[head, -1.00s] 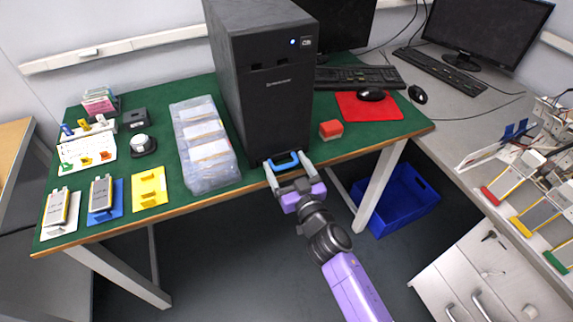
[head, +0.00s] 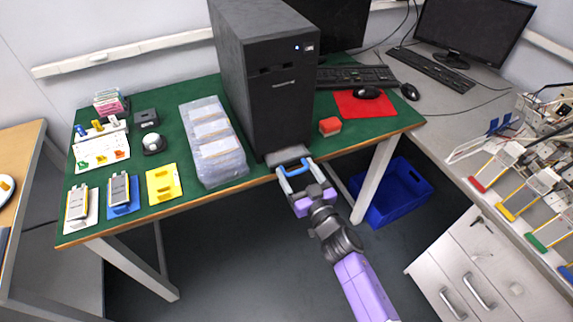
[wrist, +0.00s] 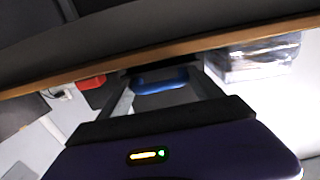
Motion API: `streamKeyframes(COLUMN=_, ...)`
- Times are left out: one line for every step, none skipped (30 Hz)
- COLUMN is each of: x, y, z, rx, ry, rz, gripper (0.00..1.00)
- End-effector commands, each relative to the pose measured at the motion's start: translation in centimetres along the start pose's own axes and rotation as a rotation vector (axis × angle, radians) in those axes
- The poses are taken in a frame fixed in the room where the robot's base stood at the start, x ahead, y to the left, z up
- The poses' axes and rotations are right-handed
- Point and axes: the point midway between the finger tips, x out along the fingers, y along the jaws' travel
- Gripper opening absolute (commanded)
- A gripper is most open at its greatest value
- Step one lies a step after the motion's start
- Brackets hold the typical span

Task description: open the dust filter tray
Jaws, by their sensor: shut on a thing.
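The black computer tower (head: 268,90) stands on the green table. The dust filter tray (head: 287,154) shows as a grey slab sticking out from the bottom of the tower's front, over the table edge. Its blue handle (head: 294,169) is between the fingers of my gripper (head: 294,171), which is shut on it. In the wrist view the blue handle (wrist: 160,80) lies between the two fingers of my gripper (wrist: 163,88). The rear part of the tray is hidden inside the tower.
Clear plastic boxes (head: 213,142) stand left of the tower. A red and white block (head: 330,126) lies right of it. A blue bin (head: 397,193) sits on the floor to the right. The floor before the table is free.

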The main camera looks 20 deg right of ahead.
Motion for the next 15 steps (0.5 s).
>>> streamKeyframes(x=-0.7, y=0.8, z=-0.3, rx=0.000, ry=-0.005, rz=0.009, gripper=0.02)
streamKeyframes(x=-1.1, y=0.9, z=-0.3, rx=-0.001, ry=-0.004, rz=0.008, gripper=0.02)
streamKeyframes(x=-1.6, y=1.1, z=-0.3, rx=-0.001, ry=-0.003, rz=0.008, gripper=0.02)
streamKeyframes(x=-2.1, y=1.2, z=-0.2, rx=0.000, ry=-0.004, rz=0.008, gripper=0.02)
streamKeyframes(x=-2.7, y=1.2, z=-0.2, rx=0.000, ry=-0.004, rz=0.008, gripper=0.02)
streamKeyframes(x=-3.5, y=1.3, z=-0.1, rx=-0.001, ry=-0.005, rz=0.008, gripper=0.02)
streamKeyframes(x=-4.1, y=1.3, z=-0.1, rx=0.000, ry=-0.004, rz=0.008, gripper=0.02)
streamKeyframes(x=-4.7, y=1.3, z=-0.1, rx=-0.001, ry=-0.004, rz=0.008, gripper=0.02)
streamKeyframes(x=-5.6, y=1.3, z=-0.1, rx=-0.001, ry=-0.004, rz=0.008, gripper=0.02)
streamKeyframes(x=-6.3, y=1.3, z=0.0, rx=-0.001, ry=-0.004, rz=0.008, gripper=0.02)
streamKeyframes(x=-6.9, y=1.3, z=0.0, rx=-0.001, ry=-0.004, rz=0.008, gripper=0.02)
streamKeyframes(x=-7.6, y=1.4, z=0.0, rx=-0.001, ry=-0.004, rz=0.009, gripper=0.02)
streamKeyframes(x=-8.1, y=1.4, z=0.0, rx=-0.001, ry=-0.003, rz=0.009, gripper=0.02)
streamKeyframes(x=-8.6, y=1.4, z=0.0, rx=-0.001, ry=-0.004, rz=0.009, gripper=0.02)
streamKeyframes(x=-9.1, y=1.4, z=0.0, rx=-0.002, ry=-0.003, rz=0.009, gripper=0.02)
